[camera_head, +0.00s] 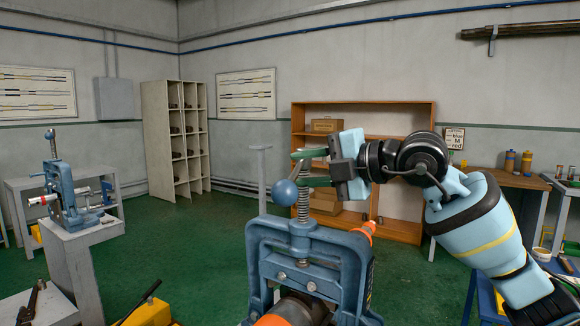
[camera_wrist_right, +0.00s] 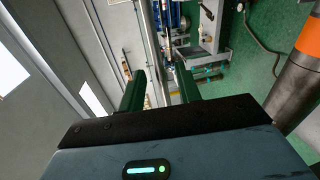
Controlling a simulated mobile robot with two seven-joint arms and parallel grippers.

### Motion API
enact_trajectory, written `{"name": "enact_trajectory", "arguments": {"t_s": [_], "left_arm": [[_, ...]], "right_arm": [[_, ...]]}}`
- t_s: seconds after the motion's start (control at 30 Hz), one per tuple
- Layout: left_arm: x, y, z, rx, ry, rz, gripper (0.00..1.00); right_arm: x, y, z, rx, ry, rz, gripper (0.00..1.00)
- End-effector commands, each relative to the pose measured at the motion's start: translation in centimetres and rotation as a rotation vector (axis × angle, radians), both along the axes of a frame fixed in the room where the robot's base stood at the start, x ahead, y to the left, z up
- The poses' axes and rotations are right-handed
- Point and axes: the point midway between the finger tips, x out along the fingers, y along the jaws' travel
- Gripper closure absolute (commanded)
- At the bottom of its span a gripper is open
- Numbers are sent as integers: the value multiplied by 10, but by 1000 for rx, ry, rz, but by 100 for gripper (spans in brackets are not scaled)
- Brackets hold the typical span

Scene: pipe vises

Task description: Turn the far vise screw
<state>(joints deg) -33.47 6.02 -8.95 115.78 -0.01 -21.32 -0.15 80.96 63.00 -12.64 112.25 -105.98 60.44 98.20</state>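The far vise (camera_head: 66,190) is blue and stands on a grey pedestal at the left, its upright screw (camera_head: 51,142) at the top. A nearer blue vise (camera_head: 308,250) stands at the front centre with a threaded screw (camera_head: 304,204) and a blue ball (camera_head: 285,193) on its handle. My right gripper (camera_head: 302,168) is beside the top of the near screw, pointing left, with its green fingers apart. In the wrist view the right gripper (camera_wrist_right: 160,82) is open, and no screw shows between its fingers. My left gripper is out of view.
A pale shelf rack (camera_head: 175,140) and a wooden shelf unit (camera_head: 362,120) stand along the back. A wooden bench (camera_head: 505,175) is at the right. A yellow object (camera_head: 150,312) with a black handle lies at the lower left. Green floor lies open between the two vises.

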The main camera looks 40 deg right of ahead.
Motion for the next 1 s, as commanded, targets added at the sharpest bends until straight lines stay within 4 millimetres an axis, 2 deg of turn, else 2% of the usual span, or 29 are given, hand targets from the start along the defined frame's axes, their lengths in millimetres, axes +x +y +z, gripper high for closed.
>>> {"name": "enact_trajectory", "arguments": {"t_s": [0.13,0.3,0.67,0.9,1.0], "left_arm": [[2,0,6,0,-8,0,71],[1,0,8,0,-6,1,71],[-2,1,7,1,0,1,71],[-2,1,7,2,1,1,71],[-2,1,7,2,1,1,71]], "right_arm": [[19,9,-1,2,-1,1,66],[33,15,-5,2,-1,0,66],[38,16,-8,-2,0,-2,66],[38,16,-8,-2,0,-2,98],[38,16,-8,-2,0,-2,100]]}}
